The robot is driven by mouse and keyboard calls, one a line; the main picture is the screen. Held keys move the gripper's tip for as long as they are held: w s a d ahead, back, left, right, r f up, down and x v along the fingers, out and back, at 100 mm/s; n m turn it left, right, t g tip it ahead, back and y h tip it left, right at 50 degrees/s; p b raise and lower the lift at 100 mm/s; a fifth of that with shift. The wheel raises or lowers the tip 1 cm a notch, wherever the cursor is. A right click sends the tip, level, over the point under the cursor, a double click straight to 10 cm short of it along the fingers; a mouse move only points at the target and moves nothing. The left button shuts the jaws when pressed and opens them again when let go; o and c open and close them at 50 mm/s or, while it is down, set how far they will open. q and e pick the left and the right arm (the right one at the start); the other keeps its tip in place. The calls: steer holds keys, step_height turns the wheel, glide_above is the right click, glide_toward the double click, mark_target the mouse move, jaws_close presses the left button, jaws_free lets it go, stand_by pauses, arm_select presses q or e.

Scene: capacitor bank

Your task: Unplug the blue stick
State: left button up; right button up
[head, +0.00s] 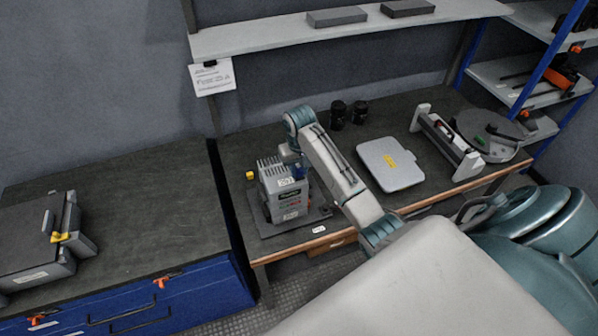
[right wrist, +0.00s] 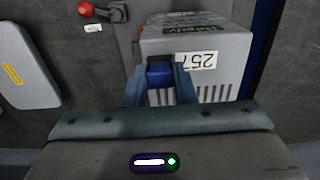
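The blue stick (right wrist: 160,73) shows in the right wrist view, at the slotted side of a grey boxy unit (right wrist: 220,48) with a "257" label. My right gripper (right wrist: 160,80) has one finger against each side of the stick and looks shut on it. The stick's far end is hidden, so I cannot tell how deep it sits. In the head view the grey unit (head: 288,199) stands on the right-hand bench, and my right gripper (head: 290,158) is at its top; the stick is hidden there. My left gripper is in neither view.
On the same bench are a flat grey case (head: 388,165), two black cylinders (head: 338,113), a grey frame-like fixture (head: 447,140) and a round grey device (head: 487,133). A red knob (right wrist: 86,9) is near the unit. A shelf (head: 270,37) runs above.

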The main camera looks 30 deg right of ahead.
mark_target(299, 170)
jaws_close()
steer(key=shift+r, duration=0.1)
steer(key=shift+r, duration=2.9)
